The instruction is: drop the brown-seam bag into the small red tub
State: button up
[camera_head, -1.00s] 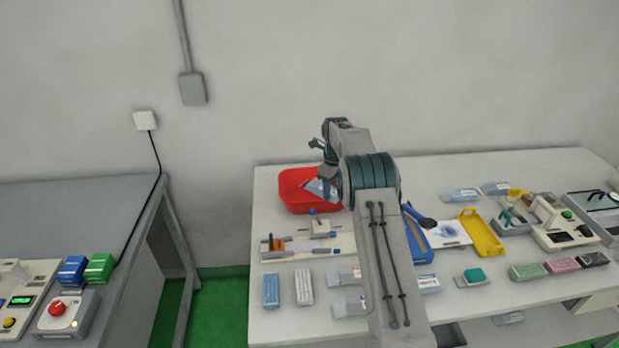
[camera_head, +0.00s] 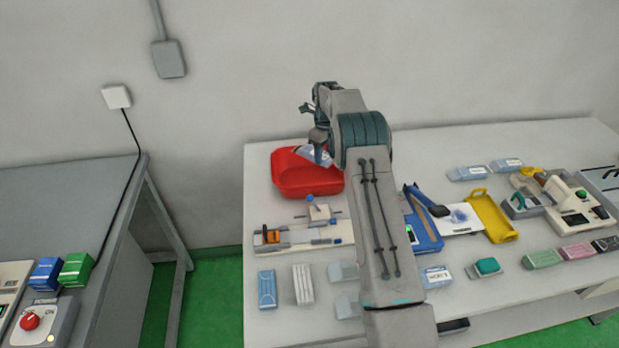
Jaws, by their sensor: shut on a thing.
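The red tub (camera_head: 300,182) stands at the back left of the right-hand table, and its open top faces up. My gripper (camera_head: 320,150) points down over the tub's back right part. It is shut on a pale white-and-blue bag (camera_head: 312,154), which shows only in part behind the jaws at the tub's back rim. I cannot make out the bag's seam colour. Whether the bag touches the tub's wall or floor cannot be told from this view.
A device with an orange block (camera_head: 271,237) lies in front of the tub. Blue (camera_head: 267,289) and white (camera_head: 302,285) packs lie nearer the front. The wall rises close behind.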

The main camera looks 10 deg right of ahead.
jog(key=shift+f+b, duration=0.4)
jog(key=shift+f, duration=0.95)
jog(key=o, duration=1.1)
jog(key=shift+c, duration=0.2)
jog(key=shift+r, duration=0.1)
notch_tip(320, 180, up, 14)
jog(key=b, duration=0.2)
